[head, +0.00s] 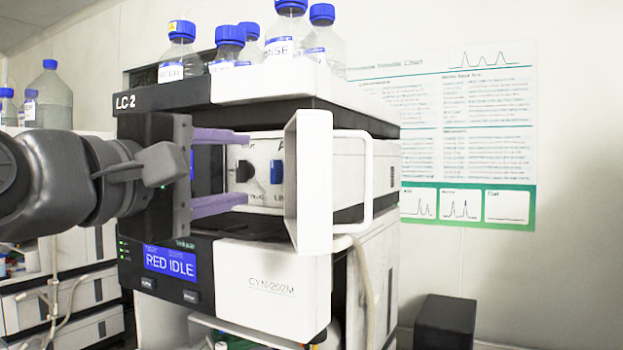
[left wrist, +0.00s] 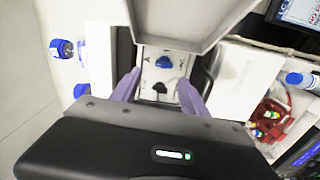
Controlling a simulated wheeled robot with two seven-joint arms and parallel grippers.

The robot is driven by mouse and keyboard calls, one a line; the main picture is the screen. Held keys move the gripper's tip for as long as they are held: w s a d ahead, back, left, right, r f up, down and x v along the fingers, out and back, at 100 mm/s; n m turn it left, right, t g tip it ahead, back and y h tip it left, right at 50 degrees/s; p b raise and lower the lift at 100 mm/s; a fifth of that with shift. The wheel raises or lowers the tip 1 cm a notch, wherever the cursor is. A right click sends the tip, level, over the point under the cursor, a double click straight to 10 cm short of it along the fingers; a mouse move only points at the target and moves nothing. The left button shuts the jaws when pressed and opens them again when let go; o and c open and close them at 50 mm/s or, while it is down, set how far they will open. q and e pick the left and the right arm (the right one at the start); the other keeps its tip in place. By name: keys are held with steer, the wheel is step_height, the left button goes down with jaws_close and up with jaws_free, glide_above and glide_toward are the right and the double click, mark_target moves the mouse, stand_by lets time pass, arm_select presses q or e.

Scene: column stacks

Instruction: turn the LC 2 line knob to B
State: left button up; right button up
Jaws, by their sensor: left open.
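The LC 2 stack (head: 165,97) has an open bay with a pale panel. On the panel are a blue knob (head: 277,172), with an "A" above it and lettering starting "LI" below, and a black knob (head: 245,171) beside it. The left wrist view also shows the blue knob (left wrist: 163,62) and the black knob (left wrist: 159,88). My left gripper (head: 247,168) is open, its purple fingers reaching into the bay above and below the black knob's level. In the left wrist view its fingertips (left wrist: 160,78) flank the panel, apart from both knobs. The blue knob's exact setting is unclear.
A white door (head: 312,180) with a handle stands open just right of the knobs. Blue-capped bottles (head: 290,35) stand on top of the stack. A display below (head: 170,262) reads RED IDLE. A dark box (head: 445,322) sits at lower right.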

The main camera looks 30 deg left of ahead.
mark_target(272, 172)
arm_select(q)
steer(key=shift+n, duration=0.3)
steer(key=w, duration=0.2)
steer(key=w+p, duration=0.1)
steer(key=w, duration=0.1)
steer(key=w+p, duration=0.1)
steer(key=w, duration=0.1)
steer(key=shift+w+d+f, duration=0.15)
steer(key=shift+w+f, duration=0.1)
steer(key=shift+w, duration=0.15)
arm_select(e)
steer(key=shift+s+d+r, duration=0.1)
steer(key=shift+s+r, duration=0.15)
steer(key=shift+r, duration=0.3)
steer(key=shift+s+r, duration=0.2)
steer(key=shift+r, duration=0.35)
arm_select(q)
jaws_close()
